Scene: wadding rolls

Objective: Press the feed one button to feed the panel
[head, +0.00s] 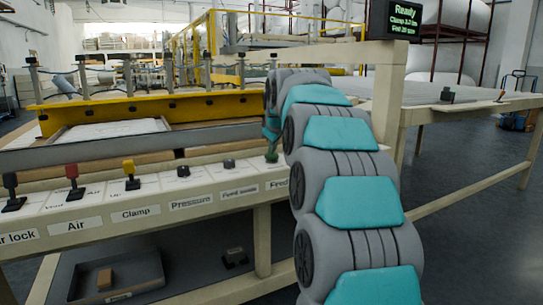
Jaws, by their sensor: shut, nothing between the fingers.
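A cream control panel (158,196) runs along the front of the machine, with labelled controls in a row. A green button (271,157) sits at its right end, above a label starting with "Feed" or "Fre" (296,183) that my arm partly covers. My gripper (271,146) points down, shut and empty, directly over the green button. Its tip looks very close to the button; I cannot tell whether they touch. The screen (389,18) at the top right reads "Ready" in green, with smaller lines on clamp and feed below.
A cream post (388,95) rises behind my arm. A grey tray (117,277) lies below the panel.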

